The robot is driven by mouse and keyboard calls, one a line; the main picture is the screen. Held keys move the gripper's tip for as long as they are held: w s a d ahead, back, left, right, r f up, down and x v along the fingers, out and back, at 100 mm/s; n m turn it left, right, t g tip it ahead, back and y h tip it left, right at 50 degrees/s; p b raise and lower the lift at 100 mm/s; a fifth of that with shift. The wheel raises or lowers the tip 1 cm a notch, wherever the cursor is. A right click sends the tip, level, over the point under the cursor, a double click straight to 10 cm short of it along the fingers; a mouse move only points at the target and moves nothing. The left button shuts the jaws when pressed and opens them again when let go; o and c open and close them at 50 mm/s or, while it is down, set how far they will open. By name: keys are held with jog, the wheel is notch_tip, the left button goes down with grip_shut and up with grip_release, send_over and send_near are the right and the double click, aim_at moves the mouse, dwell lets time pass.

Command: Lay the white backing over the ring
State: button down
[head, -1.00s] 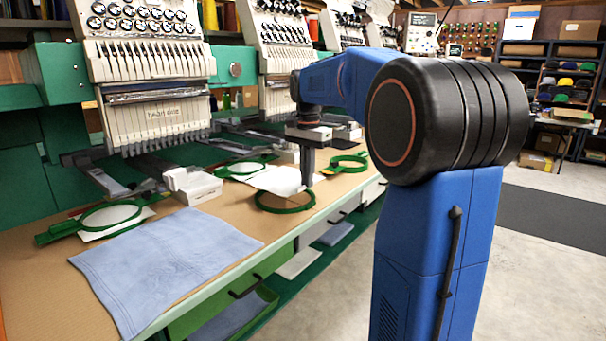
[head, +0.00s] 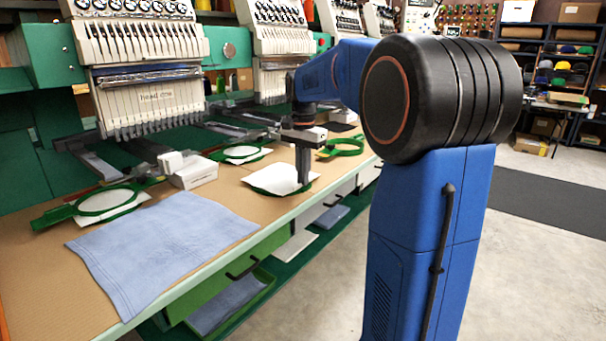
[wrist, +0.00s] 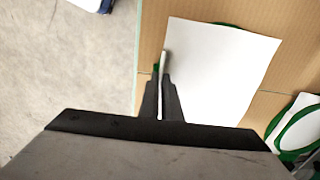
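The white backing (head: 274,178) is a flat white sheet lying over the green ring (head: 255,190) near the front edge of the table. In the wrist view the backing (wrist: 215,75) hides most of the ring; slivers of green (wrist: 228,25) show at its far edge and beside my fingers. My gripper (head: 303,182) points down at the backing's right side. In the wrist view my gripper (wrist: 163,78) has its fingers close together, with a thin pale strip of the backing's edge between them.
A blue towel (head: 165,250) lies at the front left. Other green hoops (head: 105,202) lie on the table below the embroidery machine heads (head: 145,85). A white box (head: 197,171) stands behind the towel. Open drawers (head: 232,303) stick out below the table edge.

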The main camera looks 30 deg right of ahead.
dwell(0.4)
jog(key=c, duration=1.9)
grip_release()
notch_tip(320, 180, up, 17)
jog(key=shift+r, duration=0.2)
jog(key=s+a+f+n+t, duration=0.1)
jog(key=s+a+f+n, duration=0.3)
jog(key=s+a+f, duration=0.3)
jog(key=s+a+f+n+t, duration=0.2)
jog(key=s+a+f+n, duration=0.15)
jog(key=s, duration=0.55)
jog(key=s+a+f+n+t, duration=0.1)
jog(key=s+a+f+n, duration=0.1)
jog(key=s+f, duration=0.4)
jog(key=s+a+f+n, duration=0.3)
jog(key=s+f, duration=0.4)
jog(key=f, duration=0.5)
jog(key=shift+s+a+n+t, duration=0.3)
jog(key=shift+n+t, duration=0.1)
jog(key=shift+n, duration=0.35)
